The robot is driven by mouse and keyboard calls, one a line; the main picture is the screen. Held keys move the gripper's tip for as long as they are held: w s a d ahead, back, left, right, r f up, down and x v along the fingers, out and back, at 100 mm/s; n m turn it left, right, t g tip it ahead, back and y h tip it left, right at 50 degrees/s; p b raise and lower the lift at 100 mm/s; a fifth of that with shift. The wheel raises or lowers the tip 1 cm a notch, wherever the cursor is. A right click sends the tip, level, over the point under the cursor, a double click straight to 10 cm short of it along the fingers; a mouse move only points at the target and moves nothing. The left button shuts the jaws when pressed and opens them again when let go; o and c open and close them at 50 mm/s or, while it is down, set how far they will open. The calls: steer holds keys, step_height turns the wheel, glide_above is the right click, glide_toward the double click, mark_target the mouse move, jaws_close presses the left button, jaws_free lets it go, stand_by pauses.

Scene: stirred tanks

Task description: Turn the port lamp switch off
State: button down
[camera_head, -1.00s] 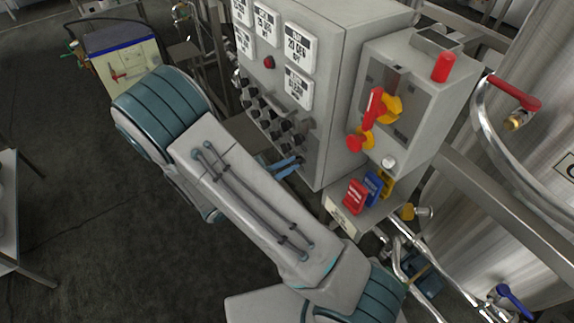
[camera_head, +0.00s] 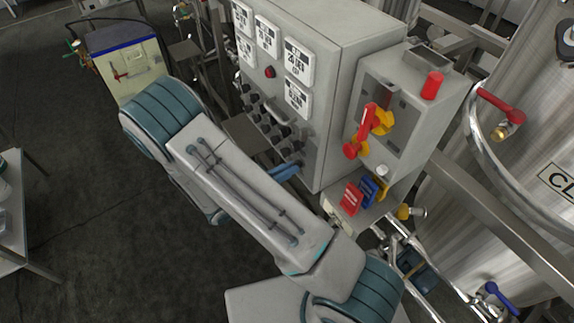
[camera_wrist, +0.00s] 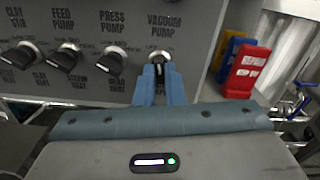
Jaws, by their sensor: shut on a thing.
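The grey control panel (camera_head: 335,100) carries rows of black rotary switches on its front. In the wrist view, a row of these knobs runs left to right below the lettering CLAY STIR, FEED PUMP, PRESS PUMP and VACUUM PUMP. My gripper (camera_wrist: 160,80) has its blue fingers shut on the rightmost switch (camera_wrist: 159,57), below the VACUUM PUMP lettering. The fingers hide most of this knob and any lettering beneath it, so I cannot read a port lamp label. In the head view, my gripper (camera_head: 285,171) is at the panel's lower right, partly behind my arm.
Right of the panel, a grey box (camera_head: 405,110) carries a red and yellow handle, with red, blue and yellow tags (camera_head: 351,199) below. A steel tank (camera_head: 500,190) with pipes stands at the right. Open dark floor (camera_head: 90,200) lies at the left.

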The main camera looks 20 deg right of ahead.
steer(key=shift+n+p, duration=0.8)
steer(key=shift+n, duration=1.1)
steer(key=c, duration=1.5)
jaws_free()
steer(key=b+v, duration=0.3)
steer(key=v, duration=1.1)
steer(key=shift+d+r, duration=0.1)
